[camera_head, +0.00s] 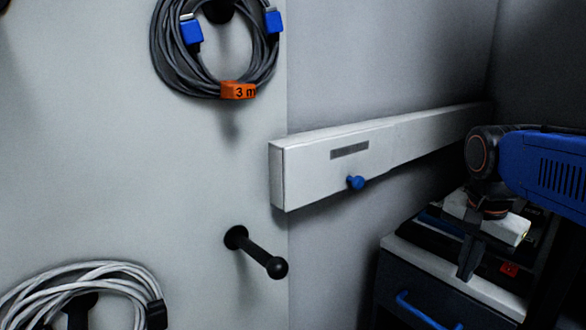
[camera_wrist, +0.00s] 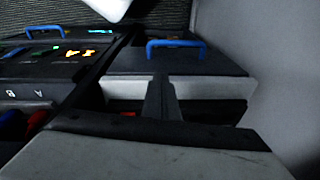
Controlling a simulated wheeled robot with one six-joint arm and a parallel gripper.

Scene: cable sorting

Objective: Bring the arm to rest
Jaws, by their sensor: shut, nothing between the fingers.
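My arm enters from the right in the head view, with a blue link (camera_head: 545,165) and a dark wrist joint. My gripper (camera_head: 467,268) points down above or in front of the cabinet top at the lower right. Its fingers are together and hold nothing. In the wrist view my gripper (camera_wrist: 161,90) shows as a narrow, dark, closed pair of fingers in front of a drawer front with a blue handle (camera_wrist: 175,44). I cannot tell how far the fingertips are from the cabinet.
A white wall duct (camera_head: 310,175) has a blue knob (camera_head: 356,182). A grey cable coil (camera_head: 165,60) and a white cable coil (camera_head: 30,290) hang left; a peg (camera_head: 258,254) is bare.

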